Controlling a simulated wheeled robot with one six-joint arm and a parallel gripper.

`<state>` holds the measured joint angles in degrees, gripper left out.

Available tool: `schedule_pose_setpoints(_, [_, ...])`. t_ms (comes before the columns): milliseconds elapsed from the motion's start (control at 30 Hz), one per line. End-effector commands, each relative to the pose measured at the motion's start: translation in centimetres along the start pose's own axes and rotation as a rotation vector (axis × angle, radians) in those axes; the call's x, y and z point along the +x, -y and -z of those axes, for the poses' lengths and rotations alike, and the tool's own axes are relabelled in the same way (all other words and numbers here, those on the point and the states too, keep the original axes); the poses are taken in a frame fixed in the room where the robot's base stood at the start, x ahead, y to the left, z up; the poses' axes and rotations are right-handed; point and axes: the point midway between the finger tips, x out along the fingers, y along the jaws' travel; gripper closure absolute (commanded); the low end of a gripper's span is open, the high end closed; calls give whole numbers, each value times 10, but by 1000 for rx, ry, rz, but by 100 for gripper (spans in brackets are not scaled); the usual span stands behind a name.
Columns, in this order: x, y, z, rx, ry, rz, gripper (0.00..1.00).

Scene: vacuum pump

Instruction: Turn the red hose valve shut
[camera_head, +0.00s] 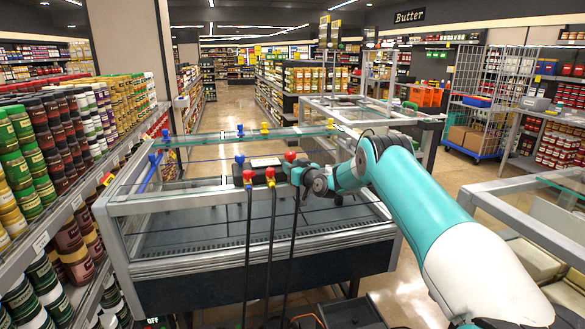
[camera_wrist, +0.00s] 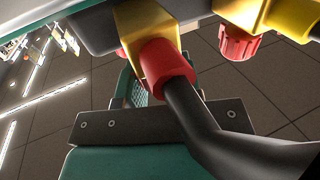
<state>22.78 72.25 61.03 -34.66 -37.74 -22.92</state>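A red knob (camera_head: 290,156) stands on top of the dark pump block (camera_head: 264,162) on the glass-topped case. Two red-and-yellow hose fittings (camera_head: 248,174) (camera_head: 270,174) sit at its front, with black hoses hanging down. In the wrist view a yellow fitting with a red collar (camera_wrist: 166,62) and black hose crosses close in front of my gripper's dark plate (camera_wrist: 100,127). A ribbed red cap (camera_wrist: 238,43) is to its right. The finger gap is hidden.
The case's metal frame (camera_head: 150,207) and glass lie around the block. Blue (camera_head: 239,131) and yellow (camera_head: 264,128) knobs stand along the rear rail. Shelves of jars (camera_head: 50,150) close off the left. Another case (camera_head: 530,200) is at right.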

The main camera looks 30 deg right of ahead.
Motion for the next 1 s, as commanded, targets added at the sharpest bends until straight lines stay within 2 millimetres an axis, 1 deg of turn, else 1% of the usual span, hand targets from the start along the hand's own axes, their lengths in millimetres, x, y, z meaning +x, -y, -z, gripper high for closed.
schedule_pose_setpoints(33, [0, 0, 0, 0, 0, 0, 79])
schedule_pose_setpoints(100, [0, 0, 0, 0, 0, 0, 94])
schedule_pose_setpoints(267, [0, 1, 0, 0, 1, -16, 94])
schedule_pose_setpoints(533, [0, 0, 0, 1, 1, -126, 94])
schedule_pose_setpoints(833, [0, 0, 1, 0, -2, -135, 94])
schedule_pose_setpoints(867, [0, 0, 1, 0, -2, -135, 66])
schedule_pose_setpoints(900, [0, 0, 1, 0, -2, -135, 56])
schedule_pose_setpoints(933, [0, 0, 1, 0, -1, -135, 49])
schedule_pose_setpoints(967, [0, 0, 1, 0, -1, -135, 44])
schedule_pose_setpoints(1000, [0, 0, 1, 0, -1, -135, 44])
